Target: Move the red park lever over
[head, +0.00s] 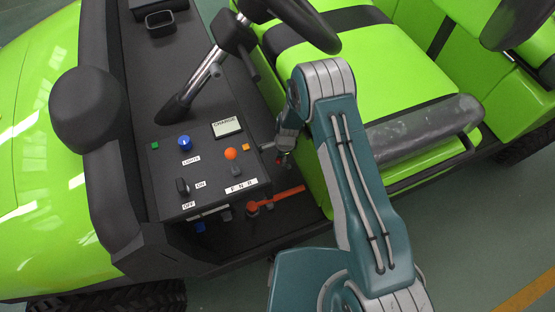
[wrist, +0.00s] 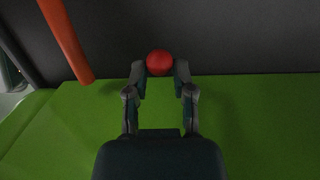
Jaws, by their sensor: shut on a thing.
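A red ball knob (wrist: 160,63), which looks like the end of the red park lever, sits between the fingertips of my gripper (wrist: 160,68) in the wrist view. The fingers touch it on both sides, and my gripper is shut on it. In the head view my gripper (head: 283,157) is beside the right edge of the black control panel, partly hidden by my arm. A little red (head: 282,160) shows at its tips. A short grey rod runs from the panel toward it. The rest of the lever is hidden.
The black panel (head: 235,172) carries knobs, buttons and a small display. An orange-red bar (head: 289,193) lies below it and also shows in the wrist view (wrist: 66,40). The steering wheel (head: 318,35) is above, and the green seat (head: 375,75) is to the right.

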